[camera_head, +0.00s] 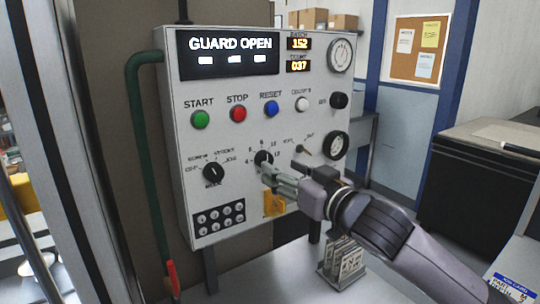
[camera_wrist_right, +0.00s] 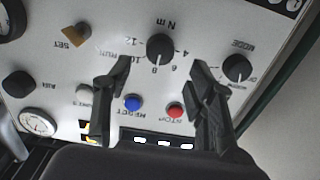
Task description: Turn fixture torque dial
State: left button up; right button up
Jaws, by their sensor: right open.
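The torque dial is a black round knob (camera_head: 263,157) in the middle of the light grey control panel (camera_head: 225,160), with numbers around it. In the right wrist view the panel appears upside down, and the dial (camera_wrist_right: 160,47) is marked "N m". My right gripper (camera_head: 268,178) is in front of the panel, close to the dial and partly over its lower edge. In the wrist view my right gripper (camera_wrist_right: 160,78) is open, with one finger on each side of the dial's line. I cannot tell whether a finger touches it. My left gripper is not in view.
The mode knob (camera_head: 213,172) is left of the dial. Green (camera_head: 200,119), red (camera_head: 238,114) and blue (camera_head: 271,109) buttons sit above. A "GUARD OPEN" display (camera_head: 230,52) is on top. A yellow tag (camera_head: 274,204) is below the gripper. A card holder (camera_head: 343,262) stands on the table.

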aim_at(267, 160)
jog(key=p+x, duration=0.1)
jog(key=x, duration=0.3)
jog(key=shift+w+a+r, duration=0.1)
jog(key=shift+w+r, duration=0.05)
jog(key=shift+w, duration=0.05)
jog(key=shift+w+a, duration=0.2)
jog(key=shift+w, duration=0.1)
jog(key=shift+w+a, duration=0.1)
jog(key=shift+w, duration=0.05)
jog(key=c, duration=0.5)
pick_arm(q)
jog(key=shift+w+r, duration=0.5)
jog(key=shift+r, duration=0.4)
pick_arm(e)
jog(key=c, duration=0.6)
